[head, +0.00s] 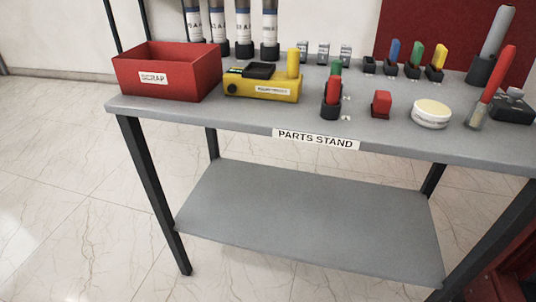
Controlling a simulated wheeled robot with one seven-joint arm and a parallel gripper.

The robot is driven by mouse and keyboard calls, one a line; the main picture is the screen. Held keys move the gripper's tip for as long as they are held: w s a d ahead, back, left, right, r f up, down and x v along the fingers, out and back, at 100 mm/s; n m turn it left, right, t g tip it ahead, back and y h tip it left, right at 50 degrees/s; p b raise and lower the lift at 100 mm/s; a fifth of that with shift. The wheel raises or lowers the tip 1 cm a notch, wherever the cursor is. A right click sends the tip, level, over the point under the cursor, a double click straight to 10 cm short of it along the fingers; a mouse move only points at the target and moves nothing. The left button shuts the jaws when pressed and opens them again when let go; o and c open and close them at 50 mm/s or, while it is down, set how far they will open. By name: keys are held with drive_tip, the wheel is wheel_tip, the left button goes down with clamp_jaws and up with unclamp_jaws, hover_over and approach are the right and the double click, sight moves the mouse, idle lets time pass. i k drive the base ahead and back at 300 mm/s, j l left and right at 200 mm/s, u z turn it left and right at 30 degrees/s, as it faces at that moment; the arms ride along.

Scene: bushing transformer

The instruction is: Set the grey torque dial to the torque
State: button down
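A dark box (512,109) stands at the far right of the parts stand, cut off by the picture's edge. A small grey piece (515,92) sits on top of it. It may be the grey torque dial, but it is too small to tell, and no setting or mark can be read. A tool with a red handle (498,73) and a clear lower end leans just left of the box. My gripper is not in view.
The grey parts stand (240,112) holds a red scrap box (170,75), a yellow device (262,86), a red block (381,103) and a round cream-topped tin (431,113). Labelled tubes and small coloured-handled items line the back. The lower shelf (310,215) is empty.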

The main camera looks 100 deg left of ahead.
sight(514, 93)
drive_tip(key=u, duration=3.1)
drive_tip(key=i, duration=0.8)
drive_tip(key=i+z, duration=0.1)
drive_tip(key=z, duration=0.7)
drive_tip(key=i+j+z, duration=0.15)
drive_tip(key=z, duration=0.25)
drive_tip(key=j+z, duration=0.1)
drive_tip(key=z, duration=1.4)
drive_tip(key=i+j+u, duration=0.3)
